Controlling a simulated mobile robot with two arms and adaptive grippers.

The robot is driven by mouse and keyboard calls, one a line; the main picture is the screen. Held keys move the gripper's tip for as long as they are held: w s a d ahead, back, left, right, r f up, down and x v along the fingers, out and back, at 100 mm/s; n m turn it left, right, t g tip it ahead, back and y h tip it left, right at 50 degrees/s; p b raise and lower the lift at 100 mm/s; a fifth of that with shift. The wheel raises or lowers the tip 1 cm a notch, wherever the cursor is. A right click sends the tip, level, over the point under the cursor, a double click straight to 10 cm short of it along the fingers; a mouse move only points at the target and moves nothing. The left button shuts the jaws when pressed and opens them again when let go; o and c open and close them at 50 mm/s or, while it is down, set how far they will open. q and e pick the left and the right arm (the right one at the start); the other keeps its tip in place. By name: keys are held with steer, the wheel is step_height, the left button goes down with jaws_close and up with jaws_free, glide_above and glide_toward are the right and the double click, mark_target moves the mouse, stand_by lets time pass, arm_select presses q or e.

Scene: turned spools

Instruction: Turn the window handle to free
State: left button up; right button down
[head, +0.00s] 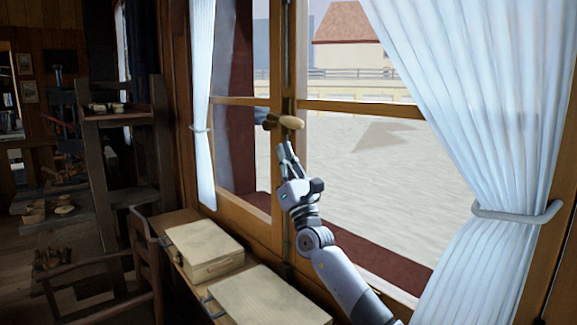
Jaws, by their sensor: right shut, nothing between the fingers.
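The window handle (291,122) is a pale wooden grip on a dark mount, set on the middle post of the wooden window (278,180). The grip points to the right, roughly level. My right gripper (287,147) is just below the handle, fingers pointing up, shut and empty. Whether its fingertips touch the handle I cannot tell. My left gripper is not in view.
White curtains hang on the left (201,90) and right (490,130) of the window. Two pale wooden boxes (205,248) (265,298) lie below the sill. A dark chair (150,265) and a shelf (115,118) stand at left.

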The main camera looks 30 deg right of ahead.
mark_target(291, 120)
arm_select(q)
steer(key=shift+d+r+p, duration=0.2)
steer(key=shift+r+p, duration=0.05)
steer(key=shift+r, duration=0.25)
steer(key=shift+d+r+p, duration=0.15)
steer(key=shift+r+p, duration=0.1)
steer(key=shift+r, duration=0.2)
arm_select(e)
steer(key=r, duration=0.3)
steer(key=shift+s+d, duration=0.25)
steer(key=shift+d, duration=0.1)
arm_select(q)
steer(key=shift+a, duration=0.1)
arm_select(e)
steer(key=shift+f, duration=0.1)
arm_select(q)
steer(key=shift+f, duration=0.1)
